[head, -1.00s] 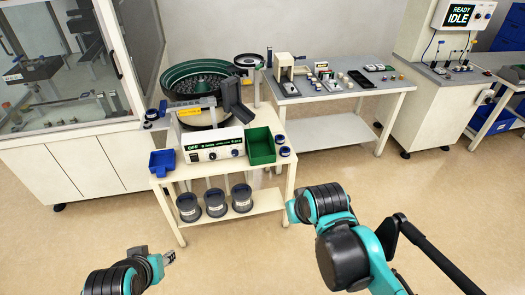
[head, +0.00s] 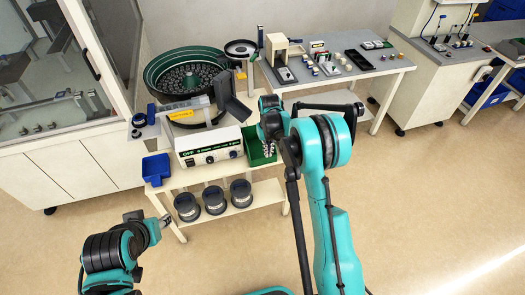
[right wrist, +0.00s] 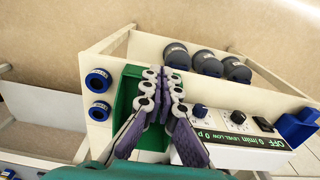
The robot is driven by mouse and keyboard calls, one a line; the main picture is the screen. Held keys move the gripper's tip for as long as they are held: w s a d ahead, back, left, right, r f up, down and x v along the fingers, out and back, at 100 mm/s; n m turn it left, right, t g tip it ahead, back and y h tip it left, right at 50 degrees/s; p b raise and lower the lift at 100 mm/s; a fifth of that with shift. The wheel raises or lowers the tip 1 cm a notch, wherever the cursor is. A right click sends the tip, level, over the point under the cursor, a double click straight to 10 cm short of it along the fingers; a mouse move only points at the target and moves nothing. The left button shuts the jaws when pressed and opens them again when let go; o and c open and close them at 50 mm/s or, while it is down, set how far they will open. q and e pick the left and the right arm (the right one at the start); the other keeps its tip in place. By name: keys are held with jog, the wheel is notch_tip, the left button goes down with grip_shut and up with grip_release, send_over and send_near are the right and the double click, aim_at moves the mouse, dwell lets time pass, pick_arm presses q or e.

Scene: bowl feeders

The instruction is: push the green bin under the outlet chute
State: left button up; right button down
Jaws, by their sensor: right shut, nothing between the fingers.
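The green bin (head: 254,156) stands on the small feeder table, right of the white control box. It also shows in the right wrist view (right wrist: 126,96). The dark grey outlet chute (head: 231,100) slopes down from the bowl, behind and left of the bin. My right gripper (head: 268,149) is at the bin and hides part of it. In the right wrist view its fingers (right wrist: 162,82) are shut, with nothing between them, over the bin's interior. Whether they touch a bin wall is unclear. My left gripper (head: 163,221) is near the table's front left leg, away from the bin.
The control box (head: 209,146) borders the bin on the left. A blue bin (head: 156,168) sits at the table's left corner. Blue-rimmed cups (right wrist: 99,111) stand beside the green bin. Several dark jars (head: 214,199) stand on the lower shelf.

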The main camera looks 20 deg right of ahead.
aim_at(265, 159)
jog(key=w+f+b, duration=0.1)
jog(key=f, duration=0.2)
jog(key=w+f+b, duration=0.1)
jog(key=f+b, duration=0.1)
jog(key=f, duration=0.2)
jog(key=w+f+b, duration=0.1)
jog(key=f, duration=0.3)
jog(key=shift+w, duration=0.35)
jog(key=shift+w+r, duration=0.1)
jog(key=shift+w, duration=0.25)
